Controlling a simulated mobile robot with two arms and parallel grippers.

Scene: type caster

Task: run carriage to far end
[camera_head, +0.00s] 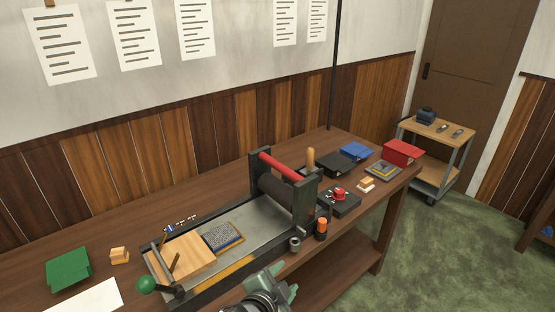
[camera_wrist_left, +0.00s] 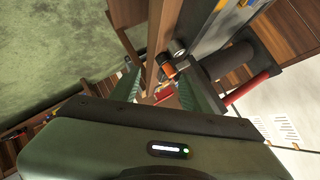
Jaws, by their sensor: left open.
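A type block (camera_head: 222,238) and a pale wooden board (camera_head: 183,257) lie on the left part of the bed. My left gripper (camera_head: 272,291) is open in front of the bed, apart from the carriage. In the left wrist view the open fingers (camera_wrist_left: 158,92) point toward the bench edge, with the dark cylinder (camera_wrist_left: 228,62) beyond. My right gripper is not in view.
A green-knobbed lever (camera_head: 146,285) is at the press's left end. A black box with a red item (camera_head: 340,196), books and a green box (camera_head: 68,268) occupy the bench.

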